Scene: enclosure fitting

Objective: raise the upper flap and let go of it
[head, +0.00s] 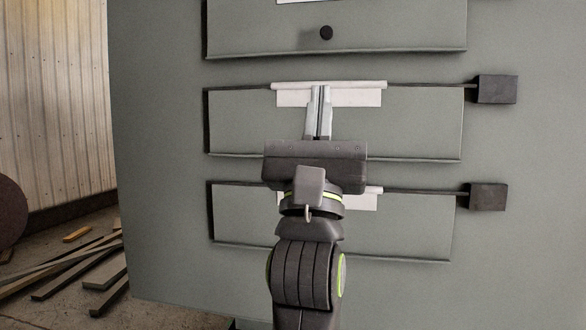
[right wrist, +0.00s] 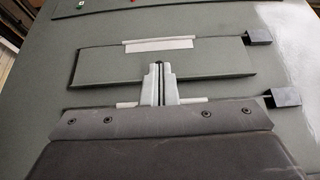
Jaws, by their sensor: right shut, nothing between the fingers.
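The upper flap (head: 240,125) is a grey panel in the enclosure's face, with a white bar (head: 360,85) and a pale label along its top edge. It appears to lie flat against the face. It also shows in the right wrist view (right wrist: 105,66). My right gripper (head: 320,88) is shut and empty, pointing at the flap's middle. In the right wrist view its fingertips (right wrist: 159,66) overlap the flap below the white strip; I cannot tell whether they touch it. My left gripper is not in view.
A dark block (head: 497,89) sits at the right end of the upper flap's rod. A similar lower flap (head: 240,222) has its own block (head: 487,197). Above is a panel with a black knob (head: 326,32). Planks (head: 75,265) lie on the floor at left.

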